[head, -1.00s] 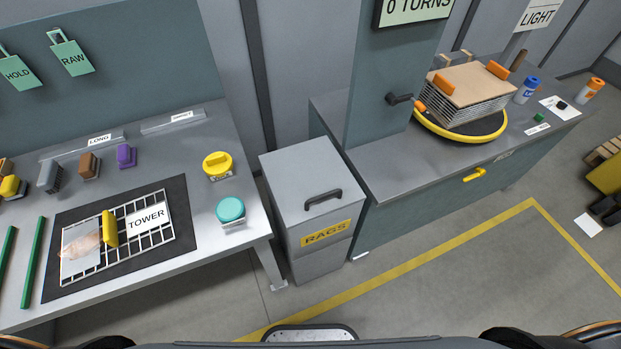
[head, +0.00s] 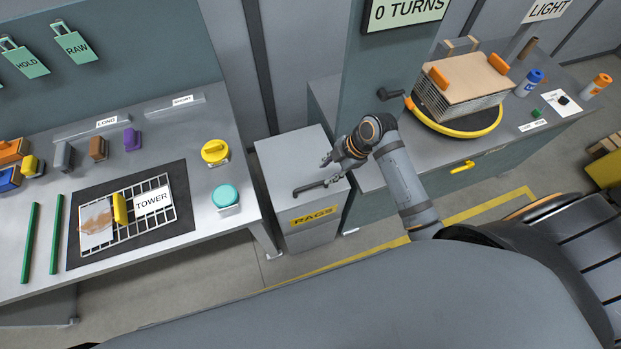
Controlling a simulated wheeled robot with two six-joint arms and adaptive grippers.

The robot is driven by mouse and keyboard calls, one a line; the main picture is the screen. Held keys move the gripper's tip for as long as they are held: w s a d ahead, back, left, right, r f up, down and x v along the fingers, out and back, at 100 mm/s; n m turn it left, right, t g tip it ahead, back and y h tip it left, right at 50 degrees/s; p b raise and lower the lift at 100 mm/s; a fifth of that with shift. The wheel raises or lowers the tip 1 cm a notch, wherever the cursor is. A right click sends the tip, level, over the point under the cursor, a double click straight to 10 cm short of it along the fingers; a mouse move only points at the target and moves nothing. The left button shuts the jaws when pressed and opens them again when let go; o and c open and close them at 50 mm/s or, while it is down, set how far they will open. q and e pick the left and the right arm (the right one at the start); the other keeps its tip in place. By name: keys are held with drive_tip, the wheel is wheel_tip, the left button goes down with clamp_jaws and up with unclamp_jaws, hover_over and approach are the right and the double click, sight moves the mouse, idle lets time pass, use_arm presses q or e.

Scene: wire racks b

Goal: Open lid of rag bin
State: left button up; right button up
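The rag bin (head: 315,238) is a grey box with a yellow RAGS label (head: 312,216) on its front, standing between two benches. Its flat grey lid (head: 285,153) is down, and a black bar handle (head: 308,188) lies near the lid's front edge. My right gripper (head: 327,170) is over the lid, just above and beside the right end of the handle. Its fingers look parted, with nothing between them; I cannot tell whether they touch the handle. My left gripper is not in view.
The left bench (head: 222,237) carries a wire rack with a TOWER card (head: 153,199), a yellow-lidded jar (head: 215,152) and a teal-lidded jar (head: 226,199). The right bench (head: 367,175) stands close beside the bin, with a yellow-rimmed turntable (head: 465,131) on it.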

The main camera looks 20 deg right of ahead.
sight(311, 186)
drive_tip(key=p+x, duration=0.1)
drive_tip(key=x, duration=0.9)
drive_tip(key=shift+a+f, duration=0.1)
drive_tip(key=shift+a, duration=0.05)
clamp_jaws()
